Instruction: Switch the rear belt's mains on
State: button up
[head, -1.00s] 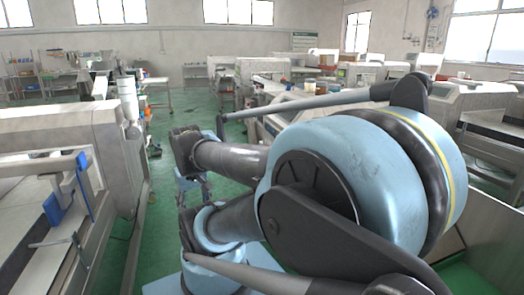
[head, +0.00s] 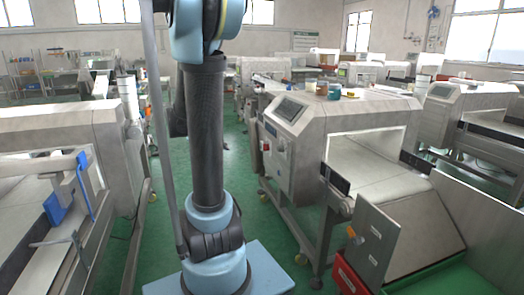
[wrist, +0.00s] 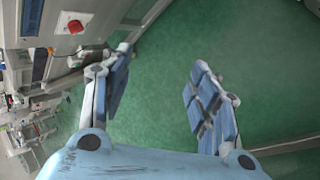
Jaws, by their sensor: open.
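A metal detector (head: 345,110) with a belt stands right of my arm in the head view. I cannot tell which control is the rear belt's mains. In the wrist view my gripper (wrist: 160,76) is open and empty above green floor. A red button (wrist: 75,27) on a pale machine side shows beyond the left finger. My gripper is outside the head view.
Another belt machine (head: 60,150) with a blue bracket (head: 62,205) stands at the left. Jars (head: 334,91) stand on the metal detector's top. A red bin (head: 347,276) is low at the front right. Green floor (head: 240,170) is free between the machines.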

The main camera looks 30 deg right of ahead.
jog(key=w+d+f+n+h, duration=0.2)
jog(key=w+d+h, duration=0.2)
jog(key=w+d, duration=0.7)
jog(key=n+g+h, duration=0.1)
jog(key=n+h, duration=0.2)
send_near(266, 147)
jog(key=x, duration=0.8)
jog(key=shift+w+f, duration=0.35)
jog(key=shift+w, duration=0.05)
jog(key=c, duration=1.1)
